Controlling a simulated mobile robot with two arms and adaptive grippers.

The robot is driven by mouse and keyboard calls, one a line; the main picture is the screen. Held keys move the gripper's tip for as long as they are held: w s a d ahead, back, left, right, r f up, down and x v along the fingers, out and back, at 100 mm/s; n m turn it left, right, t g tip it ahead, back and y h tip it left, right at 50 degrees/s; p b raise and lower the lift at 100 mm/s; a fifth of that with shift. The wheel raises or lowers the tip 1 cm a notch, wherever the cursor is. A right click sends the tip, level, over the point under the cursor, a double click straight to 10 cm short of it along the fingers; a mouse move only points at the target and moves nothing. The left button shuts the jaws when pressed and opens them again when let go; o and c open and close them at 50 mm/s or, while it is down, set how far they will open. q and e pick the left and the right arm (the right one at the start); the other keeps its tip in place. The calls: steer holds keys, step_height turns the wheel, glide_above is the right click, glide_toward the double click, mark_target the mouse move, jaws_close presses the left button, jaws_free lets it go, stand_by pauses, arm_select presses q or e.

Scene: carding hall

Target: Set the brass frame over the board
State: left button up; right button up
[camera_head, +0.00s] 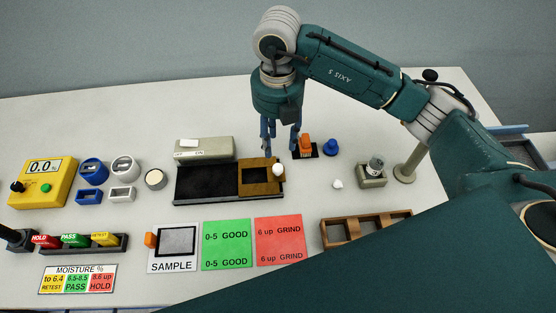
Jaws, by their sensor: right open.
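The brass frame (248,191) is a small brown-gold rectangle with a dark square opening and a white knob (278,169) at its right side. It lies over the right end of the long black board (207,184). I cannot tell whether it sits fully flat. My right gripper (281,150) points down at the far side of the frame, with its blue fingers apart and nothing between them. I cannot tell whether a finger touches the frame. My left gripper is not in view.
A grey-green box (204,150) stands behind the board. An orange block on a black base (305,146) and a blue knob (331,147) are right of the gripper. Green (227,244) and red (280,241) cards lie in front. My right arm covers the lower right.

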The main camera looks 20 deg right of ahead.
mark_target(278, 165)
step_height(278, 165, down, 10)
steer(key=p, duration=0.3)
steer(key=shift+f, duration=0.1)
jaws_close()
